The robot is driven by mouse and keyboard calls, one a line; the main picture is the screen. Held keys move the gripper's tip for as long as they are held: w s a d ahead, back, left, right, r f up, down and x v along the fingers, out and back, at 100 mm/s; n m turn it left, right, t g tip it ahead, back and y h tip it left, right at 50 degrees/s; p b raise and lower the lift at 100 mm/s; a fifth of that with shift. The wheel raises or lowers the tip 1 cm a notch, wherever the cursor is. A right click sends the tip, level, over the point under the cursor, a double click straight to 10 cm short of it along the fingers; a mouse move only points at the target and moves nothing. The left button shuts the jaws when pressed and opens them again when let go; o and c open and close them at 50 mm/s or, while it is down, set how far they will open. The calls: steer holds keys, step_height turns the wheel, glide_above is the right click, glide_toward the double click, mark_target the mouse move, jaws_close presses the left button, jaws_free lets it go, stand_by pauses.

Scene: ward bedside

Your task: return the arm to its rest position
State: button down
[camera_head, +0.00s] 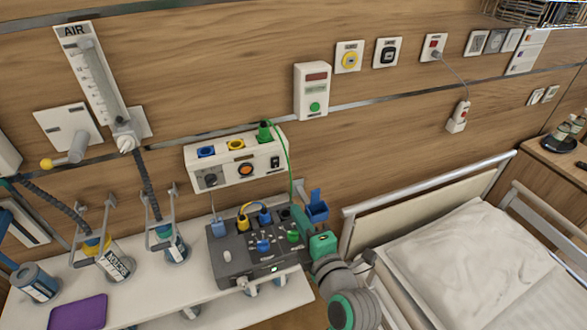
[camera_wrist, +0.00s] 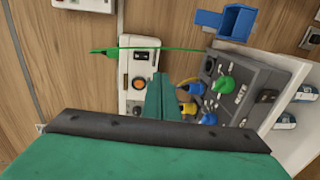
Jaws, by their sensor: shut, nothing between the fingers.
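My gripper (camera_head: 300,220) is in front of the wall, at the right end of a dark grey device (camera_head: 228,262) on the shelf. My grey and green arm comes up from the lower right. In the wrist view the two green fingers of my gripper (camera_wrist: 161,97) are together with nothing between them. Beyond them show the white wall unit (camera_wrist: 136,60) and the grey device with coloured plugs (camera_wrist: 245,92). I cannot tell how far the fingers are from the device.
A green cable (camera_head: 286,160) hangs from the white wall unit (camera_head: 236,164) close to my gripper. A blue open box (camera_head: 317,210) is just beside it. A bed (camera_head: 470,255) with a rail (camera_head: 430,185) is at the right. Bottles and a purple pad (camera_head: 78,312) are at the left.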

steer(key=s+f+m+h, duration=0.5)
steer(key=s+f+m, duration=0.9)
steer(key=f, duration=0.3)
steer(key=s+a+m, duration=0.2)
steer(key=s+m, duration=0.2)
steer(key=s, duration=0.7)
steer(key=s+a+f+m, duration=0.1)
steer(key=s+m, duration=0.2)
steer(key=s, duration=0.7)
steer(key=shift+s+a+m, duration=0.35)
steer(key=shift+m, duration=0.05)
steer(key=shift+s, duration=0.1)
